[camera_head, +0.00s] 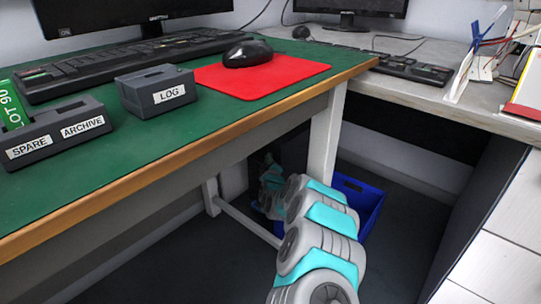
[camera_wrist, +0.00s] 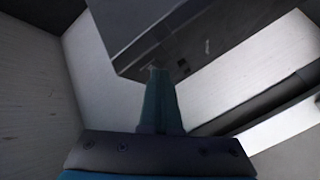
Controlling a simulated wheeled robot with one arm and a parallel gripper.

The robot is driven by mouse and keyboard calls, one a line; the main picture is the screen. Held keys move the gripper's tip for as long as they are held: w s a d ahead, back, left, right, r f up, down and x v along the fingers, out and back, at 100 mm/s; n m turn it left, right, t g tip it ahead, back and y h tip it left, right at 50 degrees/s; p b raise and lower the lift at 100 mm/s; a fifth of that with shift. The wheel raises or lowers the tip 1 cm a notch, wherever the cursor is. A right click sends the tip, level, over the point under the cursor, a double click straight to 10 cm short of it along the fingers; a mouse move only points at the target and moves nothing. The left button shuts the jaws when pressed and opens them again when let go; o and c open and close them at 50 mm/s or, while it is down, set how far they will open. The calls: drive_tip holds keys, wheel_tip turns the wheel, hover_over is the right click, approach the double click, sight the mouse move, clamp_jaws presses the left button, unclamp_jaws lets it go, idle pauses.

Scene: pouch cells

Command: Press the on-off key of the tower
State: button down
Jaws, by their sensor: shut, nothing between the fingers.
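The tower (camera_wrist: 190,35) shows in the wrist view as a dark box in the upper middle. One face carries small dark marks (camera_wrist: 183,68) and a light mark near its lower edge; I cannot tell which is the on-off key. My gripper (camera_wrist: 158,73) is shut and empty. Its fingertips overlap the tower's lower part in the picture; I cannot tell whether they touch it. In the head view my arm reaches down under the green-topped desk, and the gripper and tower cannot be made out clearly in the shade there.
The green desk (camera_head: 150,140) has a wooden edge and a white leg (camera_head: 326,135) close to my arm. A blue bin (camera_head: 365,195) stands on the floor behind the arm. On the desk are a LOG box (camera_head: 155,92), a SPARE/ARCHIVE holder (camera_head: 55,135) and a mouse (camera_head: 248,54).

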drive_tip(key=shift+s, duration=0.1)
drive_tip(key=shift+s+a+p, duration=0.5)
drive_tip(key=shift+p, duration=0.6)
drive_tip(key=shift+s+r, duration=0.1)
drive_tip(key=s+a+p, duration=0.1)
drive_tip(key=s+p, duration=0.1)
drive_tip(key=s+a+p, duration=0.1)
drive_tip(key=a+p, duration=0.1)
drive_tip(key=shift+s, duration=0.4)
